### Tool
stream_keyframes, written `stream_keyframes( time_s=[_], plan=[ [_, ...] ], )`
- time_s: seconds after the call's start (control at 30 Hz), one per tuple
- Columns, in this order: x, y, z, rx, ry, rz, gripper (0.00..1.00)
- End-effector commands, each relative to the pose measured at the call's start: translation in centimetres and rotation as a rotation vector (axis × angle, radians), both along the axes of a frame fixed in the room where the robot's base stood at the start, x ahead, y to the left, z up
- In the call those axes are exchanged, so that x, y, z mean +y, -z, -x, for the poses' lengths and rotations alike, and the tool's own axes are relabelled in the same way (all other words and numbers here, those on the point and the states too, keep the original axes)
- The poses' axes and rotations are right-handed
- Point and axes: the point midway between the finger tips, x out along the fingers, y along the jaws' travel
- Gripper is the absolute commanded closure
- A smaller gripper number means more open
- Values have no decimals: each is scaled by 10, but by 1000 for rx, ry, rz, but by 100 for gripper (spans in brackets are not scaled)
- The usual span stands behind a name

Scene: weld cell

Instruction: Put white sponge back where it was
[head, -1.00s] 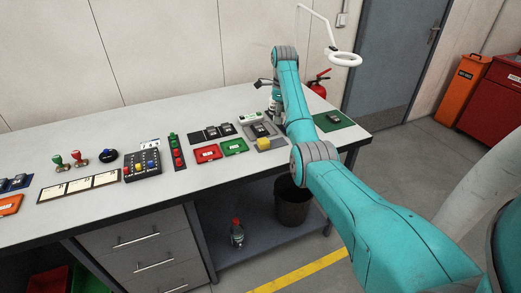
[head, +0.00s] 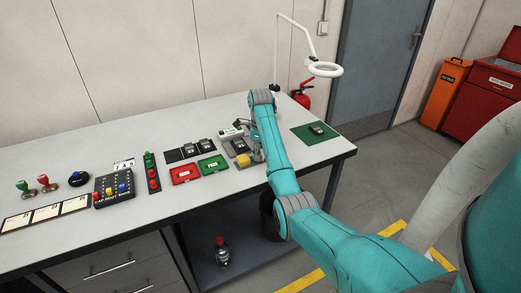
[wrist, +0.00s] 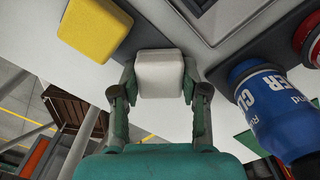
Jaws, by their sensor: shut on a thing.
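The white sponge (wrist: 159,73) is a small pale block in the wrist view. My gripper (wrist: 160,90) is shut on it, with one finger on each side. A yellow sponge (wrist: 92,28) lies to the left of the white one in the wrist view, apart from it. The yellow sponge also shows in the head view (head: 242,160), near the front edge of the bench, just left of my wrist. The white sponge cannot be made out in the head view. The wrist view does not clearly show whether the white sponge touches the surface below.
A blue bottle (wrist: 270,105) stands close to the right of my gripper. A green mat (head: 302,133) with a dark item lies at the right. A magnifier lamp (head: 325,69) rises behind.

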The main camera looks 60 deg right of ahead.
Motion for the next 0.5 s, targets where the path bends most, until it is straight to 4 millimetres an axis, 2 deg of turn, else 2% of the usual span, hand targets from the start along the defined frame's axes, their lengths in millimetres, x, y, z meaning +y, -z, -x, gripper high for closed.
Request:
stream_keyframes(
  time_s=[0.4, 0.43, 0.5],
  plan=[
    [1, 4, 1, 0, 0, 0, 94],
    [1, 4, 1, 0, 0, 1, 51],
    [1, 4, 1, 0, 0, 1, 33]
  ],
)
